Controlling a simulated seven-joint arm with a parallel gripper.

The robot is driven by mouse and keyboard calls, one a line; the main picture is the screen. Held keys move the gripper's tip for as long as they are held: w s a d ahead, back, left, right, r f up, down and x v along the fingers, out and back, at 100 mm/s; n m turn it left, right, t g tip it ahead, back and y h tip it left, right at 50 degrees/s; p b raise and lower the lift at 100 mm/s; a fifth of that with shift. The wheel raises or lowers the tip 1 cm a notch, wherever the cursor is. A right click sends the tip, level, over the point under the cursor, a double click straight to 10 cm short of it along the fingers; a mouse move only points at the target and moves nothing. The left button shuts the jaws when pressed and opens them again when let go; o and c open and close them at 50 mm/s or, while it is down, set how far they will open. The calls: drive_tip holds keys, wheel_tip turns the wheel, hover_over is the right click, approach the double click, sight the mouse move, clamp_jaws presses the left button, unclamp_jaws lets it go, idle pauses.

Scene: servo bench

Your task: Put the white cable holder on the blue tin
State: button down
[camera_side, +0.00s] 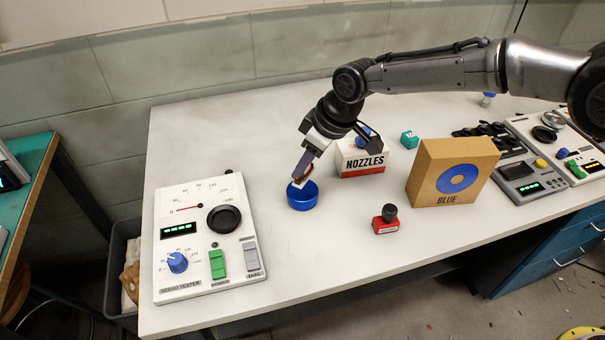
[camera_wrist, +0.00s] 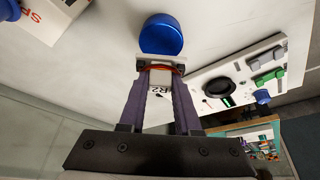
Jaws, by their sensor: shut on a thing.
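The blue tin (camera_side: 302,198) is a short round tin standing on the bench; it also shows at the top of the wrist view (camera_wrist: 161,36). My gripper (camera_side: 303,174) points down at a tilt, directly over the tin. Its purple fingers (camera_wrist: 160,80) are shut on the white cable holder (camera_wrist: 159,75), a small white piece marked "R2" with an orange-red strand across it. In the side view the holder is mostly hidden by the fingers, just above the tin's top. I cannot tell whether it touches the tin.
A white servo tester (camera_side: 205,280) stands at left. A NOZZLES box (camera_side: 361,165) is close behind right of the tin. A red stamp (camera_side: 385,225) and a cardboard box marked BLUE (camera_side: 425,180) stand to the right. The bench in front of the tin is clear.

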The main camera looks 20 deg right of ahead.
sight(302, 177)
drive_tip(key=shift+w+a+f, duration=0.1)
drive_tip(key=shift+w+f, duration=0.05)
drive_tip(key=shift+f, duration=1.7)
drive_tip(key=c, duration=0.6)
unclamp_jaws()
drive_tip(key=shift+f, duration=0.15)
drive_tip(key=shift+r, duration=0.45)
drive_tip(key=v, duration=1.1)
drive_tip(key=shift+r, duration=0.2)
